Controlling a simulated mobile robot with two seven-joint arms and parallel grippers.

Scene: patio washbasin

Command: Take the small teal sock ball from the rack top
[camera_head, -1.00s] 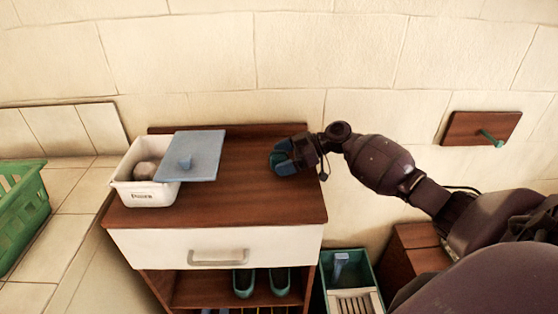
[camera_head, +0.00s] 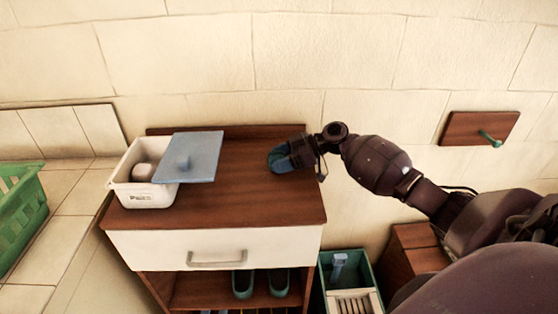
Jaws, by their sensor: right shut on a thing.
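The small teal sock ball (camera_head: 277,160) is at the right part of the wooden rack top (camera_head: 238,200). My right gripper (camera_head: 282,157) reaches in from the right and is shut on the sock ball, hiding part of it. I cannot tell whether the ball still touches the rack top. My left gripper is not in view.
A white bin (camera_head: 148,197) with a round greyish thing (camera_head: 144,172) inside stands on the rack's left, a blue lid (camera_head: 196,157) lying partly over it. A green basket (camera_head: 22,215) is at far left. A green crate (camera_head: 370,268) stands right of the rack. A wall board with a peg (camera_head: 478,128) is at right.

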